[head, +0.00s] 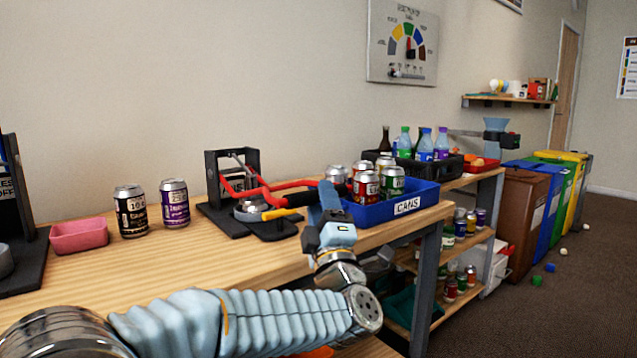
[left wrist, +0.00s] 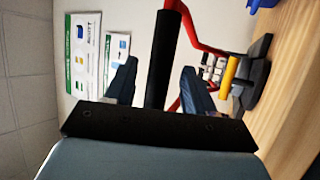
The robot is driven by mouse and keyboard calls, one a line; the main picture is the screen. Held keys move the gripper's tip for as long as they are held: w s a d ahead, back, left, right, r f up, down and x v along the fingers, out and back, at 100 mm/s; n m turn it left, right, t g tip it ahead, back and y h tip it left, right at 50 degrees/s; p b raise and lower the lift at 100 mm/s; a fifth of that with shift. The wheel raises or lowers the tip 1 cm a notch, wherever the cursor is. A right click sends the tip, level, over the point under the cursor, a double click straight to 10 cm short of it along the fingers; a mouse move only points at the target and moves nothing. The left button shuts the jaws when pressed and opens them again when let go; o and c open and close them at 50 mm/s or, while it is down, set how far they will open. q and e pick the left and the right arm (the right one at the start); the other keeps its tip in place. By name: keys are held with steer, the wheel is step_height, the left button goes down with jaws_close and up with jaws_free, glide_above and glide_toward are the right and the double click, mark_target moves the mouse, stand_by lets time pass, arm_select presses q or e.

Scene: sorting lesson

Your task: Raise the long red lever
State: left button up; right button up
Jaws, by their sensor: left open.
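The long red lever (head: 285,186) belongs to a black can crusher (head: 222,218) on the wooden bench. It lies low, roughly level, and ends in a black grip (head: 300,199) beside my left gripper (head: 326,196). In the left wrist view the black grip (left wrist: 164,58) shows between the two spread fingers of the left gripper (left wrist: 161,85), with a gap on either side. The jaws are open and not closed on it. In the head view, the gripper partly hides the grip's end. My right gripper is not in view.
A blue CANS bin (head: 407,206) full of cans stands right of the crusher, close to my gripper. A yellow handle (head: 280,213) sits low on the crusher. Two cans (head: 131,211) and a pink tray (head: 79,236) stand to the left. Bench front is partly clear.

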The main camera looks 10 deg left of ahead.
arm_select(q)
steer(key=x, duration=0.4)
steer(key=shift+w+p, duration=0.15)
steer(key=shift+p, duration=0.2)
jaws_close()
